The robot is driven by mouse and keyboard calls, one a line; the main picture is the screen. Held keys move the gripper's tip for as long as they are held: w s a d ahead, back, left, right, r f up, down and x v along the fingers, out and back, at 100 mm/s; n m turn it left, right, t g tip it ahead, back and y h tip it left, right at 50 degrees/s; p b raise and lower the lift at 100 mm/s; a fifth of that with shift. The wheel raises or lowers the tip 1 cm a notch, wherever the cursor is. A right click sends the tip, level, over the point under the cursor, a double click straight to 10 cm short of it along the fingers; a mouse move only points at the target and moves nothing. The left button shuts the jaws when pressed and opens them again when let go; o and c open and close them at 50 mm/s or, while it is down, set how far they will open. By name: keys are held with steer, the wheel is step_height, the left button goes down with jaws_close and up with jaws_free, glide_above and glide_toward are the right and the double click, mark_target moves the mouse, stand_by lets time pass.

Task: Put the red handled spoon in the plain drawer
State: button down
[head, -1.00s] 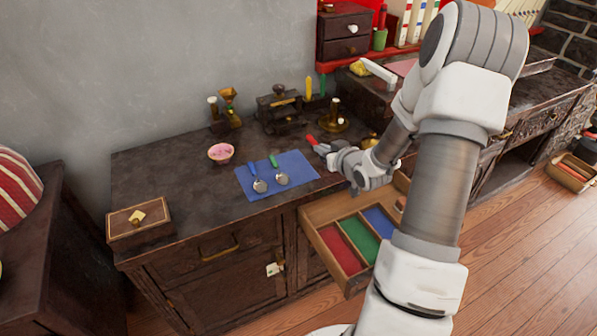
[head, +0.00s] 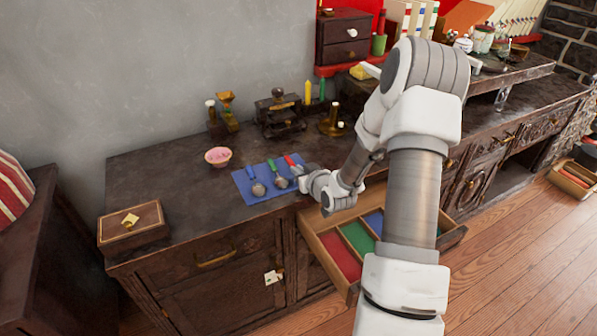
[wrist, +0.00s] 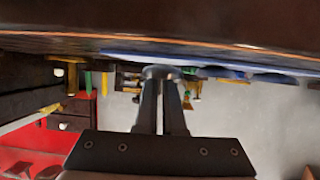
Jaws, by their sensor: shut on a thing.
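The red handled spoon (head: 289,160) is at the right part of the blue mat (head: 243,190), its lower part hidden by my gripper. My gripper (head: 301,176) is shut on this spoon, close over the mat; whether the spoon touches the mat is unclear. In the wrist view my fingers (wrist: 161,80) close on a grey metal part (wrist: 158,72) just by the mat's edge. An open drawer (head: 326,250) lies below and to the right, with red, green and blue sections; my arm hides part of it. A shut drawer front (head: 215,256) is at the left.
A blue handled spoon (head: 257,184) and a green handled spoon (head: 279,178) lie on the mat, left of my gripper. A pink bowl (head: 218,156), a wooden box (head: 132,224) and brass items stand around.

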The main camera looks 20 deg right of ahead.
steer(key=shift+f, duration=0.25)
steer(key=c, duration=1.5)
jaws_free()
steer(key=o, duration=0.5)
steer(key=shift+r, duration=0.15)
steer(key=p+v, duration=0.5)
steer(key=v, duration=1.1)
steer(key=shift+w+r+p, duration=0.1)
steer(key=shift+r+p, duration=0.05)
steer(key=shift+p, duration=0.15)
steer(key=s+p, duration=0.1)
steer(key=p, duration=0.2)
steer(key=shift+s+r, duration=0.1)
steer(key=shift+s, duration=0.15)
